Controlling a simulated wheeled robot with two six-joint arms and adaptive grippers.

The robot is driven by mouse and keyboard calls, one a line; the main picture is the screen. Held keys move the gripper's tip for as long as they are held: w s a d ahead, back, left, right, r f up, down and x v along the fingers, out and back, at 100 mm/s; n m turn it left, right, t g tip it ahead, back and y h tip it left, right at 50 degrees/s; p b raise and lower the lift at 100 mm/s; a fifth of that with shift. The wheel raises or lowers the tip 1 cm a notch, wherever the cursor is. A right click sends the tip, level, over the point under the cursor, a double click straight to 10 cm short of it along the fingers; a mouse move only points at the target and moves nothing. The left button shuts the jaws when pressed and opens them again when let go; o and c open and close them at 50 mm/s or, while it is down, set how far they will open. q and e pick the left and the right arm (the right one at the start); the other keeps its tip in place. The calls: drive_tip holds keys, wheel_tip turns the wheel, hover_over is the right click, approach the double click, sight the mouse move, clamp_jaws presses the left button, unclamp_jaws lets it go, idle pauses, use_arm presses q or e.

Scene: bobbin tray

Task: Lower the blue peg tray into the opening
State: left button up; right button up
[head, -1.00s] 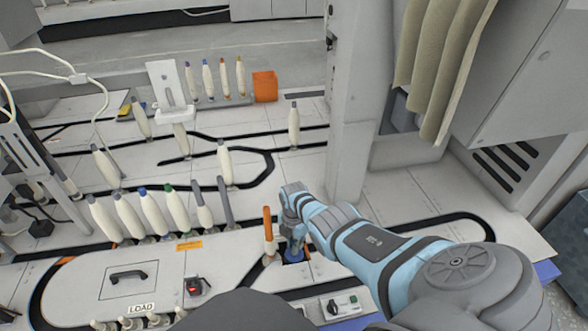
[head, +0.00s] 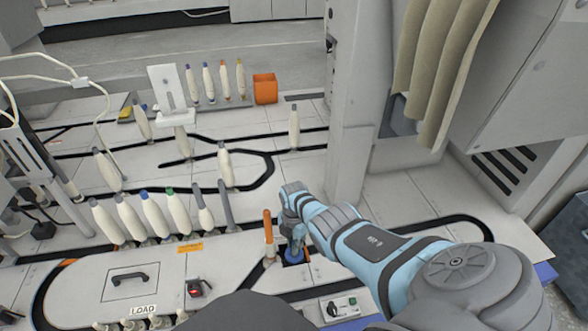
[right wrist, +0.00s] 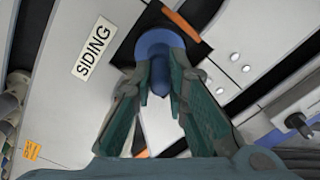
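The blue peg tray (right wrist: 160,44) is a round blue disc with a peg rising from its middle. In the right wrist view it is over the dark square opening (right wrist: 199,48) beside the SIDING label and covers much of it. How deep it sits I cannot tell. My right gripper (right wrist: 160,82) has its two fingers closed on either side of the tray's peg. In the head view the tray (head: 294,256) is small and partly hidden beneath the right gripper (head: 297,234). My left gripper is not in view.
A post with an orange top (head: 268,232) stands just left of the opening. A row of cream bobbins (head: 153,215) stands farther left. A grey column (head: 347,110) rises behind my right arm. A switch box (head: 340,307) is in front of the opening.

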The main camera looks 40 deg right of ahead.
drive_tip(key=shift+o, duration=0.2)
drive_tip(key=shift+r, duration=0.1)
wheel_tip(320, 180, up, 11)
drive_tip(key=p, duration=1.1)
